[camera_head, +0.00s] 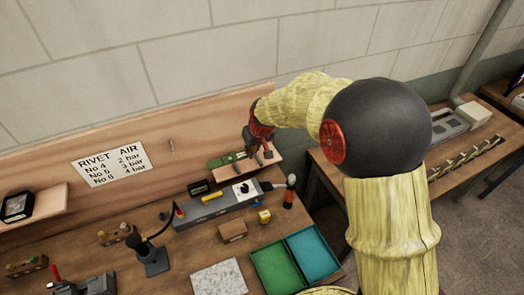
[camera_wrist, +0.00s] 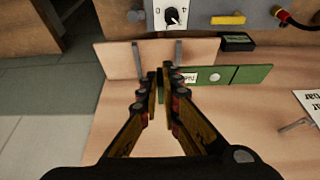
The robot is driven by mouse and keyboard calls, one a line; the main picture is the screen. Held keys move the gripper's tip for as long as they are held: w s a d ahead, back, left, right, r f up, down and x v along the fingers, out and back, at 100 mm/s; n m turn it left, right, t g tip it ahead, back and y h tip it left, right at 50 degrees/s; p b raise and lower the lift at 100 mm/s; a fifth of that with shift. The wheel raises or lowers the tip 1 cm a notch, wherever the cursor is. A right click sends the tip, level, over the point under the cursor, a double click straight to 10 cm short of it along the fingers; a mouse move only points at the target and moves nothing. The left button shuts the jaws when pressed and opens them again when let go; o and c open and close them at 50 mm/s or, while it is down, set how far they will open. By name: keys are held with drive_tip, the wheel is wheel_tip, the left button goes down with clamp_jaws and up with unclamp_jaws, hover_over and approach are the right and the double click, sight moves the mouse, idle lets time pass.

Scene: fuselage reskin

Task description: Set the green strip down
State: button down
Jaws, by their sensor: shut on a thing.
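The green strip (camera_head: 225,160) is a flat green bar with a pale label and a round pale spot, clearer in the wrist view (camera_wrist: 250,75). My gripper (camera_head: 260,148) is shut on it near one end; the fingertips also show in the wrist view (camera_wrist: 161,84). The strip sticks out to the left of my gripper in the head view. It is at a small wooden shelf (camera_head: 266,168) on the back board, also in the wrist view (camera_wrist: 115,60). I cannot tell whether the strip touches the shelf. My fingers hide its held end.
Two grey metal brackets (camera_wrist: 138,62) (camera_wrist: 179,53) stand at the shelf. Below it on the bench are a grey control box (camera_head: 215,208), a hammer (camera_head: 289,192), and green (camera_head: 277,270) and blue (camera_head: 314,252) trays. A rivet sign (camera_head: 111,165) is on the board.

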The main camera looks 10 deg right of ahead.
drive_tip(key=w+d+f, duration=0.3)
drive_tip(key=w+d+f+p, duration=0.1)
drive_tip(key=w+d+f, duration=0.2)
drive_tip(key=w+f, duration=0.1)
drive_tip(key=shift+d+f, duration=0.25)
drive_tip(key=shift+d, duration=0.15)
drive_tip(key=shift+w+d+f, duration=0.15)
drive_tip(key=shift+d+f, duration=0.05)
drive_tip(key=shift+f, duration=0.15)
wheel_tip(320, 180, down, 3)
drive_tip(key=shift+w+d+f+p, duration=0.1)
drive_tip(key=shift+f+p, duration=0.05)
drive_tip(key=shift+p, duration=0.25)
drive_tip(key=shift+f+b, duration=0.3)
drive_tip(key=shift+b, duration=0.1)
drive_tip(key=c, duration=2)
unclamp_jaws()
